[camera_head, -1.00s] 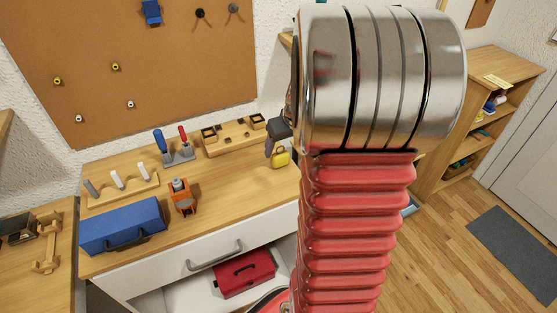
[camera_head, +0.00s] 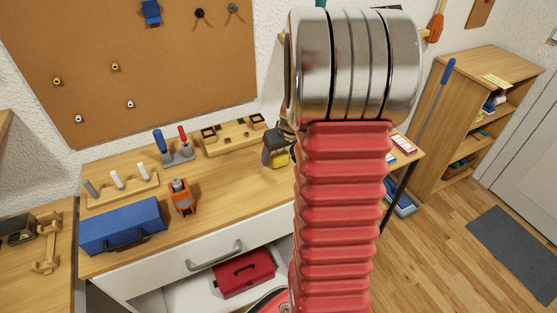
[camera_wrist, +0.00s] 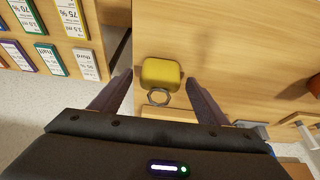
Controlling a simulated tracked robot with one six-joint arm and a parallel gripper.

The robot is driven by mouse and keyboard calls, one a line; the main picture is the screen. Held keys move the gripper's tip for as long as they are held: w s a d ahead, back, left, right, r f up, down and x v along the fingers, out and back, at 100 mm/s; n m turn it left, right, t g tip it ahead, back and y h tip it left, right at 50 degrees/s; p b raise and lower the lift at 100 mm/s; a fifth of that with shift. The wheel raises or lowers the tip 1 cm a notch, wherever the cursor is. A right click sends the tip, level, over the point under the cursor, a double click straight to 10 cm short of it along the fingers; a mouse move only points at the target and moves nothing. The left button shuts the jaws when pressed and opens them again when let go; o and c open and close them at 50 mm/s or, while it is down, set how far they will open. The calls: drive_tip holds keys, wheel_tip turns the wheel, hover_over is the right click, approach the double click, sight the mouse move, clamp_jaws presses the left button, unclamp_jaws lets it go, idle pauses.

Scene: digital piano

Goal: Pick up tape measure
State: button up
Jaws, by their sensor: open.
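The yellow tape measure (camera_wrist: 161,74) lies on the wooden worktop with a grey ring on its near side, seen in the wrist view. In the head view the tape measure (camera_head: 281,160) is near the right part of the worktop, partly hidden by my gripper and arm. My gripper (camera_wrist: 158,80) is open and empty, pointing down at the worktop. In the wrist view, the tape measure appears between its two fingers, with a gap on each side. In the head view my gripper (camera_head: 267,156) overlaps the tape measure; the height between them is hard to tell.
An orange tool (camera_head: 181,197), a blue toolbox (camera_head: 122,226) and a wooden holder (camera_head: 235,137) stand left of the tape measure. Below, an open drawer holds a red box (camera_head: 244,273). Labelled boxes (camera_wrist: 48,60) show beyond the worktop edge.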

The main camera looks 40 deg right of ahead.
drive_tip(key=shift+f, duration=0.1)
drive_tip(key=shift+c, duration=0.6)
drive_tip(key=c, duration=1.1)
